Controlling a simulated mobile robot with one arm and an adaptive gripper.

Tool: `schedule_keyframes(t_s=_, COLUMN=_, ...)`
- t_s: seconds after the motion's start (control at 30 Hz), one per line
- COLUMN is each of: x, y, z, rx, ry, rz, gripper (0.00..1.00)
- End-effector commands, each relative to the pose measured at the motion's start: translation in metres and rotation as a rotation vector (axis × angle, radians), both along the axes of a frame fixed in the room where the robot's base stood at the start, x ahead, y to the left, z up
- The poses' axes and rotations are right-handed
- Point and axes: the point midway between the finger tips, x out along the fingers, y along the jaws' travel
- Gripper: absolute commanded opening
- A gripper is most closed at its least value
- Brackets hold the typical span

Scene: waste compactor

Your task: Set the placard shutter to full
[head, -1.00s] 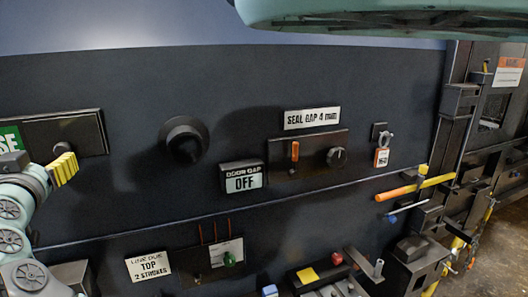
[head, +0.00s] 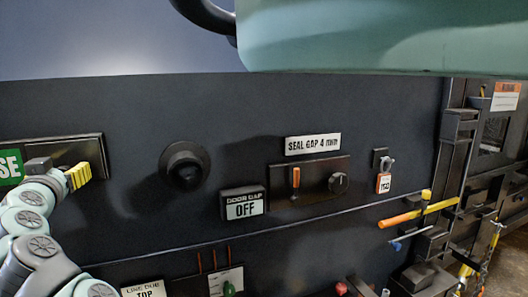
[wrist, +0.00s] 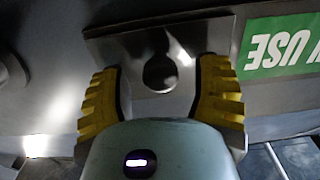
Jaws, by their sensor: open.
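A dark sliding plate (head: 88,150) is mounted on the wall panel at the far left, beside a green placard (head: 10,166) that is partly showing. The plate appears in the wrist view (wrist: 115,45) with a round dark knob (wrist: 160,72) on it. The green placard shows upside down at the right there, with "USE" readable (wrist: 282,46). My gripper (head: 66,176) is open in front of the plate. In the wrist view its yellow fingers (wrist: 158,80) stand on either side of the knob; I cannot tell whether they touch it. In the head view the gripper hides the knob.
A large black dial (head: 185,166) is right of the plate. Further right are a "DOOR GAP OFF" display (head: 242,205), a "SEAL GAP 4 mm" label (head: 313,144) and an orange lever (head: 295,178). Orange and yellow bars (head: 418,211) stick out at the right.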

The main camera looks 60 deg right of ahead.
Motion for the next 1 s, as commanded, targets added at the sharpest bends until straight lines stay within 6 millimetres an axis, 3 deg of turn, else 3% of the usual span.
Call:
schedule_keyframes(t_s=0.47, x=0.0058, y=-0.0015, z=0.0002, rx=-0.003, ry=-0.001, rz=0.005, gripper=0.62)
schedule_keyframes(t_s=0.5, x=0.0058, y=-0.0016, z=0.0001, rx=-0.003, ry=-0.001, rz=0.005, gripper=0.66)
schedule_keyframes(t_s=1.0, x=0.0055, y=-0.0020, z=0.0001, rx=-0.003, ry=-0.001, rz=0.003, gripper=0.14)
